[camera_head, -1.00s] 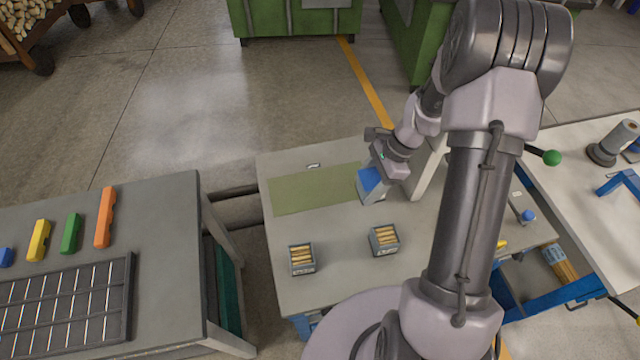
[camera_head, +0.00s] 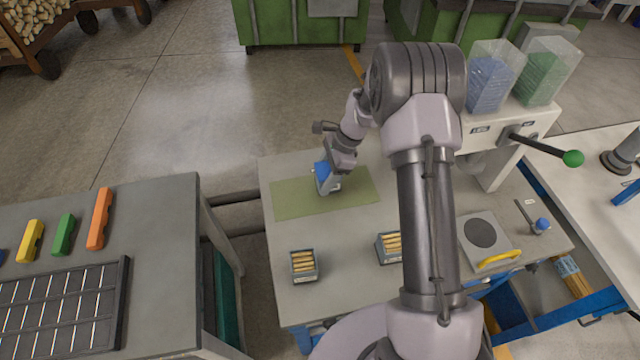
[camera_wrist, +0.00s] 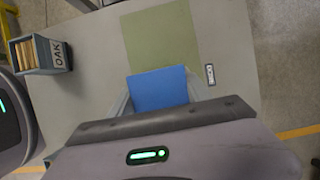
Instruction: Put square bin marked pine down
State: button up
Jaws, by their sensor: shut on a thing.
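My gripper (camera_head: 335,168) is shut on a small bin (camera_head: 327,184) with a blue inside or top and grey sides. The bin is over the green mat (camera_head: 290,198) in the head view; whether it touches the mat I cannot tell. In the wrist view the bin's blue face (camera_wrist: 160,88) shows between the jaws, with the green mat (camera_wrist: 163,38) beyond it. The marking on the held bin is hidden from both views.
Two grey bins of wooden pieces stand on the table, one at front left (camera_head: 303,264) and one partly behind my arm (camera_head: 387,247). The wrist view shows a bin marked OAK (camera_wrist: 42,56). A lever with a green knob (camera_head: 573,158) juts out at right.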

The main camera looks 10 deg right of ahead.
jog(key=shift+w+a, duration=0.35)
jog(key=shift+w, duration=0.05)
jog(key=shift+a+f, duration=0.1)
jog(key=shift+f, duration=0.25)
jog(key=shift+w+f+b, duration=0.1)
jog(key=shift+f+b, duration=0.4)
jog(key=shift+f, duration=0.95)
jog(key=shift+f, duration=0.15)
jog(key=o, duration=1.5)
